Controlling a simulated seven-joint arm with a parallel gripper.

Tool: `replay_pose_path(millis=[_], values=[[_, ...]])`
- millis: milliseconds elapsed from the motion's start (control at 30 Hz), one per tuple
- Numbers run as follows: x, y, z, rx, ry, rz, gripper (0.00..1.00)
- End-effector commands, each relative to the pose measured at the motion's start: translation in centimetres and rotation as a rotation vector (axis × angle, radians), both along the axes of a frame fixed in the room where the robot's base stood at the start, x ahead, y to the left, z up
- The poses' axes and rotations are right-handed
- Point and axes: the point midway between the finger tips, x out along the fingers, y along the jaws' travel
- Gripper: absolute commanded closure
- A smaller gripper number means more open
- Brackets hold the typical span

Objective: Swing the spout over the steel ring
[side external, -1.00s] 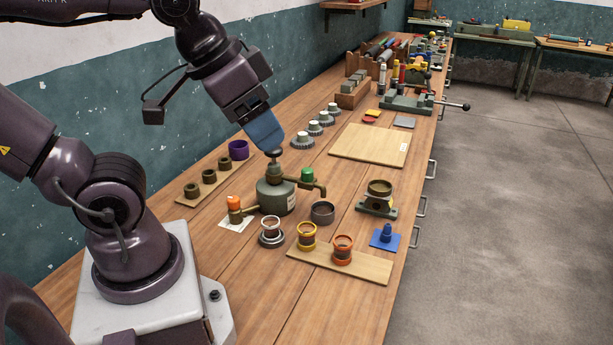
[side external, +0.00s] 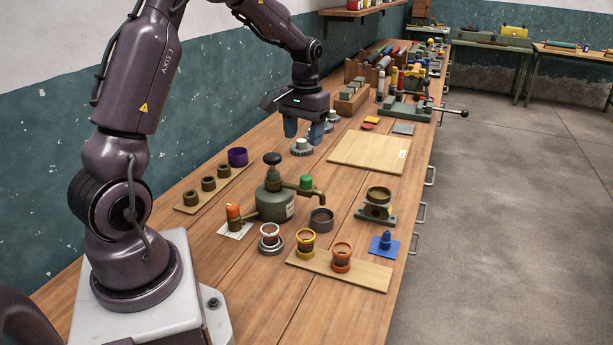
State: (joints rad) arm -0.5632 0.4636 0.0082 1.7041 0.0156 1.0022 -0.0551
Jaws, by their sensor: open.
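The green pump pot (side external: 274,205) stands on the bench with a dark knob (side external: 272,158) on top. Its brass spout (side external: 308,191) points right, with a green cap on it. The spout's tip is above or close to a dark grey cup (side external: 321,220). A ring with a pale steel-like rim (side external: 270,239) stands in front of the pot, left of a yellow ring (side external: 306,243) and an orange ring (side external: 342,256). My gripper (side external: 305,134), with blue fingers, is open and empty, behind and to the right of the pot, over the gear-like parts.
An orange-topped brass post (side external: 233,216) stands left of the pot. A purple cup (side external: 238,157) and a board with dark rings (side external: 213,190) lie further left. A brass cup on a stand (side external: 377,203) is at right.

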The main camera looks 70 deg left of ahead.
Motion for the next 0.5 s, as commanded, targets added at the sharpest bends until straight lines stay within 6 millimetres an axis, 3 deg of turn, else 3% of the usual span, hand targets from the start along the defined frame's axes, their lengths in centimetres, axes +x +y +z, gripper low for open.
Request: replay_pose_path(millis=[167, 267, 500], values=[[1.2, 0.7, 0.7, 0.017, -0.023, 0.010, 0.43], [1.1, 0.6, -0.5, 0.014, -0.019, 0.014, 0.43], [0.9, 0.6, -5.4, 0.012, -0.016, 0.013, 0.43]])
